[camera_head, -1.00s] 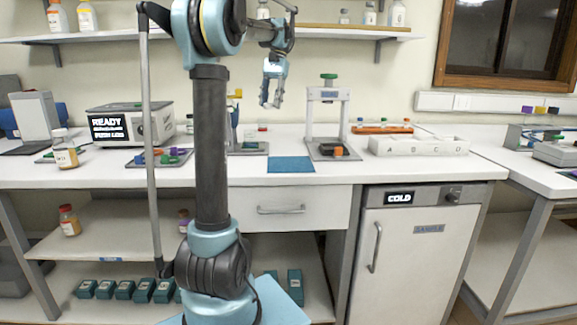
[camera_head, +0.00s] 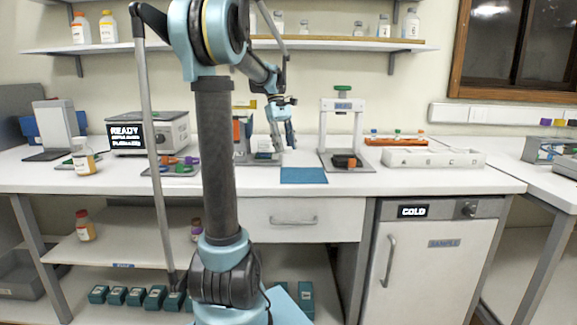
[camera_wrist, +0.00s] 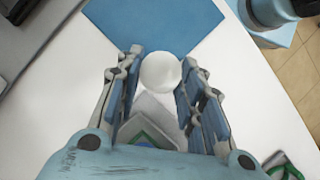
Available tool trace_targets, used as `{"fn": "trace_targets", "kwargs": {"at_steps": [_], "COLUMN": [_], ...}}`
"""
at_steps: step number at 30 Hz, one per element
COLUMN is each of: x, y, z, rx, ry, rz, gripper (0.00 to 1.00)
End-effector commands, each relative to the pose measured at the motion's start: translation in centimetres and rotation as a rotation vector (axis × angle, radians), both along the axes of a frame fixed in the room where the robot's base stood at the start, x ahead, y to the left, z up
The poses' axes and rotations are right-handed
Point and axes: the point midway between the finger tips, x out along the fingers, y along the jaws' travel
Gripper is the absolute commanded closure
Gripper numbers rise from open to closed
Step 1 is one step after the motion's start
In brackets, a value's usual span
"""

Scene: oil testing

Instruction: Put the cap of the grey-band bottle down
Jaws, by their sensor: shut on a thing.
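My gripper (camera_head: 283,143) hangs low over the white bench, just behind the blue mat (camera_head: 303,176). In the wrist view, my gripper (camera_wrist: 160,85) is shut on a round white cap (camera_wrist: 160,72) held between its fingertips. The cap appears in front of the near edge of the blue mat (camera_wrist: 180,18); its height above the bench is hard to judge. A bottle with amber liquid and a white label (camera_head: 83,157) stands upright at the bench's left; I cannot tell whether it has a grey band.
A press-like stand (camera_head: 343,135) is right of the mat, with a lettered white rack (camera_head: 433,158) beyond it. A tray of coloured caps (camera_head: 172,168) and a display machine (camera_head: 150,132) are to the left. The bench front around the mat is clear.

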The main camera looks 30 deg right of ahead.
Motion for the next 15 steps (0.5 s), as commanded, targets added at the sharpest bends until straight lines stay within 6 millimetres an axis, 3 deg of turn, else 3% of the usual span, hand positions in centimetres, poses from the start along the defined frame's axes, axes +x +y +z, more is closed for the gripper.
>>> {"fn": "trace_targets", "kwargs": {"at_steps": [15], "x": [0.0], "y": [0.0], "z": [-5.2], "rx": [0.0], "ry": [0.0], "rz": [-0.002], "gripper": [0.74]}}
